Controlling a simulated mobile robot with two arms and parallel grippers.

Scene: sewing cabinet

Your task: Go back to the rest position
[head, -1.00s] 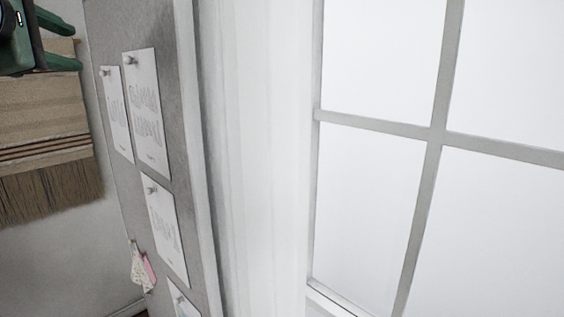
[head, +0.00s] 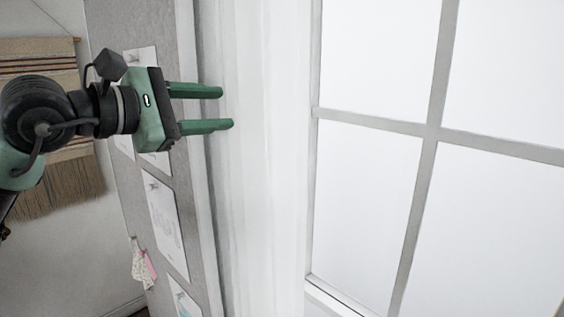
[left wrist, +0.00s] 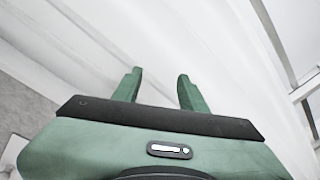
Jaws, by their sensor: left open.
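My left gripper (head: 228,108) comes in from the left in the head view, with two green fingers pointing right. The fingers are apart and nothing is between them. They show in front of the edge of the grey pinboard and the white curtain. In the left wrist view the two green fingers (left wrist: 159,78) are also apart and empty, with pale curtain folds behind them. My right gripper is in neither view.
A grey pinboard (head: 115,22) with pinned papers (head: 165,222) stands behind my left arm. A white curtain (head: 262,150) hangs beside a bright window (head: 432,130). A woven wall hanging (head: 45,55) is at the left, partly hidden by my arm.

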